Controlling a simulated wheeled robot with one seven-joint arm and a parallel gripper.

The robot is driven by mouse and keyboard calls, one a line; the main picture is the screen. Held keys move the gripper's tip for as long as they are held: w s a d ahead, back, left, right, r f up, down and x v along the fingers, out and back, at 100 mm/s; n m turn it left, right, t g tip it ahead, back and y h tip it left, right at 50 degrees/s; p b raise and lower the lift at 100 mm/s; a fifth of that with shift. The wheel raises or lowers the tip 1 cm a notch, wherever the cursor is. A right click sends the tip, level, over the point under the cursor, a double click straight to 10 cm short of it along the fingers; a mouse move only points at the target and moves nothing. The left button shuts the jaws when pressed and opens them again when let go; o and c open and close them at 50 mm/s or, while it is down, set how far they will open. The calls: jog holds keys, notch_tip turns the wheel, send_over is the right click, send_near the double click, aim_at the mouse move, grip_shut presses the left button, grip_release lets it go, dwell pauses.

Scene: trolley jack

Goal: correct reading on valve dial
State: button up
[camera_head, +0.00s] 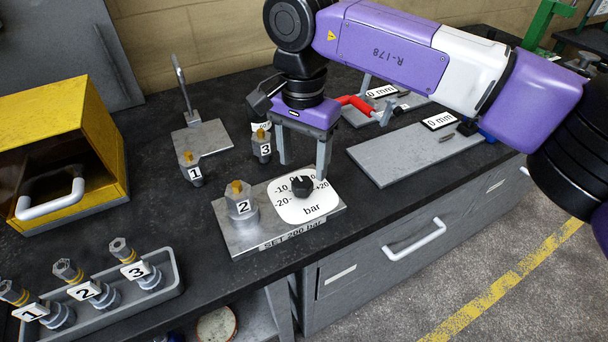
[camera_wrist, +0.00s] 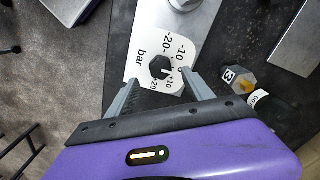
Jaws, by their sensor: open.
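The valve dial (camera_head: 300,210) is a white plate marked from -20 to +20 bar, with a black hexagonal knob (camera_head: 303,187) at its middle. It lies on a grey metal plate (camera_head: 245,243) labelled "SET 200 bar", beside fitting 2 (camera_head: 241,203). The wrist view also shows the knob (camera_wrist: 160,67) and dial (camera_wrist: 147,38). A light mark on the knob faces roughly the 0 side; its exact reading is too small to tell. My gripper (camera_head: 304,170) is open and empty, pointing down by the dial's far side. In the wrist view its fingers (camera_wrist: 162,82) flank the knob, seemingly without touching it.
Fittings 1 (camera_head: 191,168) and 3 (camera_head: 262,147) stand behind the plate. A grey tray (camera_head: 170,285) of numbered fittings is front left, a yellow box (camera_head: 60,130) at left. Another metal plate (camera_head: 410,155) lies right. A drawer handle (camera_head: 414,241) juts out below the counter.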

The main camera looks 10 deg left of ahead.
aim_at(302, 182)
jog(key=shift+f, duration=2.45)
jog(key=shift+a, duration=0.1)
grip_shut()
